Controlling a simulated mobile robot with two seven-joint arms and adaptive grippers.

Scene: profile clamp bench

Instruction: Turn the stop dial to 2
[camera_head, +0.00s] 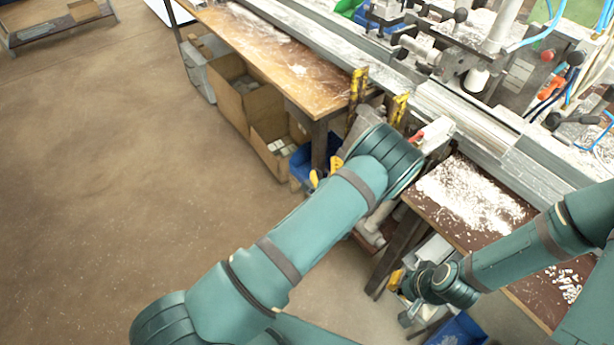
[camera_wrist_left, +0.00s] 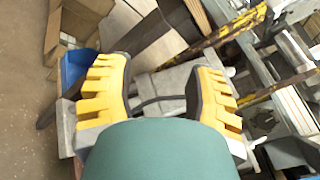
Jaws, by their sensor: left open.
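My left gripper (camera_head: 325,172) is partly hidden behind my own arm, beside the workbench's front leg. In the left wrist view its yellow toothed fingers (camera_wrist_left: 160,88) are wide apart with nothing between them. A grey metal part lies beyond them. My right gripper (camera_head: 398,281) is low at the lower right, by the brown table, with only a little yellow showing; whether it is open cannot be told.
A clamp machine (camera_head: 470,60) with levers and blue hoses stands on the long metal rail. Yellow-black posts (camera_head: 357,92) stand at the wooden workbench's (camera_head: 270,50) edge. Cardboard boxes (camera_head: 240,100) and a blue bin (camera_head: 302,163) are below. The brown table (camera_head: 435,205) carries white shavings.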

